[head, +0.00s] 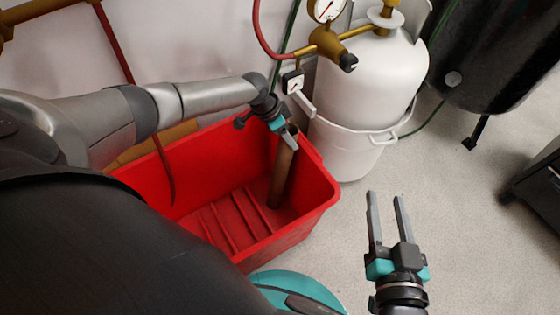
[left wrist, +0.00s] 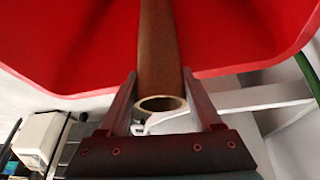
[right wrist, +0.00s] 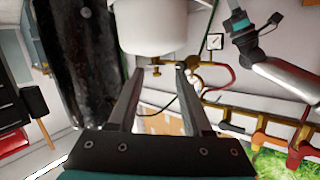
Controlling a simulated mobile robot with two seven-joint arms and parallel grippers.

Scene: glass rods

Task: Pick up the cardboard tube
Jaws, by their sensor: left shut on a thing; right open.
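The brown cardboard tube (head: 283,172) stands nearly upright, slightly tilted, inside the red crate (head: 325,187) near its right end. My left gripper (head: 290,137) is at the tube's upper end and shut on it. In the left wrist view the tube (left wrist: 158,50) lies between the two fingers (left wrist: 160,98), its round open end facing the camera. Its lower end appears to be at the crate floor; I cannot tell whether it touches. My right gripper (head: 387,205) is open and empty above the floor, right of the crate. Its open fingers also show in the right wrist view (right wrist: 158,85).
A white gas cylinder (head: 372,75) in a white holder (head: 345,145) stands just behind and right of the crate. A brass gauge fitting (head: 328,42) and a red hose (head: 262,35) are near my left gripper. A black tank (head: 495,60) is at back right. The grey floor right of the crate is clear.

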